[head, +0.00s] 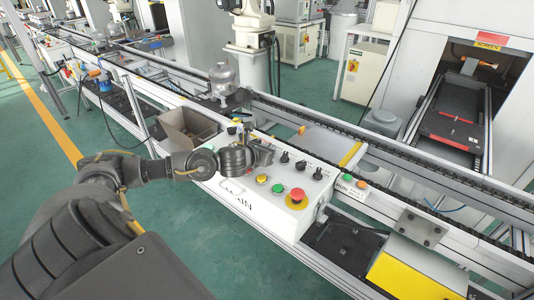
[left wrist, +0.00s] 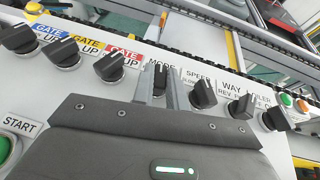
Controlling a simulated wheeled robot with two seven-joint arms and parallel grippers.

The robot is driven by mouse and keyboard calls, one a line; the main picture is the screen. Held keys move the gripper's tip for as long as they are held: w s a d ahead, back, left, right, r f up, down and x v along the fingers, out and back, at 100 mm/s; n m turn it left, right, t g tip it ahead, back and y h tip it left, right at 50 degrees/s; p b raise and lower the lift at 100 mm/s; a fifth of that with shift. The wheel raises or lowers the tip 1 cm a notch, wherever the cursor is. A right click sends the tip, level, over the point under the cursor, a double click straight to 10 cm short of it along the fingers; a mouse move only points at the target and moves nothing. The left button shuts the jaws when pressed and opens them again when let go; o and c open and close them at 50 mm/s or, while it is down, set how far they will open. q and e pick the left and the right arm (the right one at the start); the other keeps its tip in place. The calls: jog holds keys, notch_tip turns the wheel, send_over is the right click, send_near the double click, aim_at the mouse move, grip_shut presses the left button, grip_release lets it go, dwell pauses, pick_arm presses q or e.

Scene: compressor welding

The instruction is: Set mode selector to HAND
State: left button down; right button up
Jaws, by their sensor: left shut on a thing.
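The white control panel (head: 238,188) stands beside the conveyor in the head view. The mode selector is a black knob (left wrist: 160,82) under the label MODE in the left wrist view. My left gripper (left wrist: 158,92) is shut on this knob, with one grey finger on each side of it. In the head view my left gripper (head: 264,153) is at the panel's back edge, and it hides the mode knob there. The knob's position marks are not readable. My right gripper is not in view.
Similar black knobs stand close on both sides, including the SPEED knob (left wrist: 203,93) and a GATE knob (left wrist: 110,65). A red emergency button (head: 297,194), a yellow button (head: 262,179) and a green button (head: 278,188) are near the panel's front. An open box (head: 187,128) is behind my wrist.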

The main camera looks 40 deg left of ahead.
pick_arm(q)
jog(key=shift+d+f+n+y+b, duration=0.15)
jog(key=shift+n+y+b, duration=0.85)
jog(key=shift+y+b, duration=0.15)
jog(key=shift+r+n+g+y+b, duration=0.2)
jog(key=shift+n+g+y+b, duration=0.2)
jog(key=shift+n+y+b, duration=0.3)
jog(key=c, duration=1.4)
grip_release()
jog(key=p+v, duration=0.1)
jog(key=v, duration=0.9)
jog(key=shift+s+d+r, duration=0.15)
jog(key=shift+s+r, duration=0.05)
jog(key=shift+s, duration=0.1)
